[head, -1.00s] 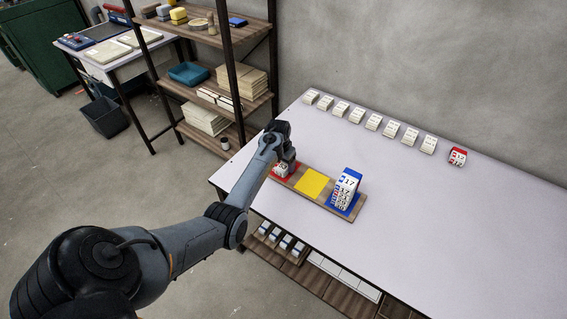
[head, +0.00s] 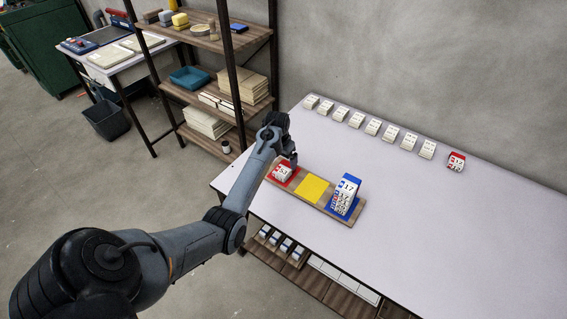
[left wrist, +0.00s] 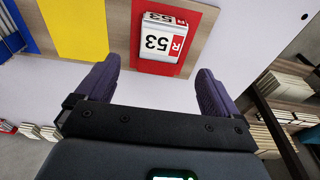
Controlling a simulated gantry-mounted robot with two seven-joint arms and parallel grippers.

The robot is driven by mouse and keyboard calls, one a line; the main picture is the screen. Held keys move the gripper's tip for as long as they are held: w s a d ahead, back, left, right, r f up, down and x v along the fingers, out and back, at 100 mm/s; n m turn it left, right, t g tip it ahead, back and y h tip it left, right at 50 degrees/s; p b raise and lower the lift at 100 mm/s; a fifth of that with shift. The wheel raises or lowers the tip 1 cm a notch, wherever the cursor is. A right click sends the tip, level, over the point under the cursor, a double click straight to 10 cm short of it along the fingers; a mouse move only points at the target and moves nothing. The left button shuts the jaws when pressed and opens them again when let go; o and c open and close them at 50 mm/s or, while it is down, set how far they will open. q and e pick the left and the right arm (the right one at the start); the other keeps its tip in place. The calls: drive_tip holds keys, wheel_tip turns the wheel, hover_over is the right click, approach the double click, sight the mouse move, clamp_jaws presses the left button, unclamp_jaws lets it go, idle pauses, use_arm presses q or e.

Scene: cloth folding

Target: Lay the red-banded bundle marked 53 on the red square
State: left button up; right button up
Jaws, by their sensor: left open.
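The red-banded bundle marked 53 (left wrist: 160,40) lies on the red square (left wrist: 160,69), with red showing around it. In the head view the bundle (head: 282,173) is at the left end of the wooden board (head: 322,202). My left gripper (head: 288,157) is just above and behind the bundle. In the left wrist view its two fingers (left wrist: 156,78) are spread wide, empty and apart from the bundle. My right gripper is not in view.
The yellow square (head: 313,189) in the middle of the board is bare. A tall blue-banded stack marked 17 (head: 346,190) stands at its right end. A red-banded bundle (head: 457,160) and a row of small white bundles (head: 372,126) line the back. The table's right side is clear.

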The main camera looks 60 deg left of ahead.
sight(282, 171)
use_arm(q)
wheel_tip(282, 171, up, 4)
drive_tip(key=s+d+f+m+y, duration=0.15)
drive_tip(key=s+d, duration=0.25)
drive_tip(key=d, duration=0.4)
drive_tip(key=s+d+f+m+t+p, duration=0.1)
drive_tip(key=s+d+f+m, duration=0.1)
drive_tip(key=s+d, duration=0.45)
drive_tip(key=s+d+f+m, duration=0.2)
drive_tip(key=s+d, duration=0.1)
drive_tip(key=d, duration=0.7)
drive_tip(key=s+d+r+m+t+h, duration=0.1)
drive_tip(key=s+d+r+h, duration=0.1)
drive_tip(key=s+d, duration=0.8)
drive_tip(key=d+r, duration=0.1)
drive_tip(key=d, duration=0.3)
drive_tip(key=shift+s+d+r, duration=0.2)
drive_tip(key=shift+s, duration=0.15)
drive_tip(key=shift+h, duration=0.25)
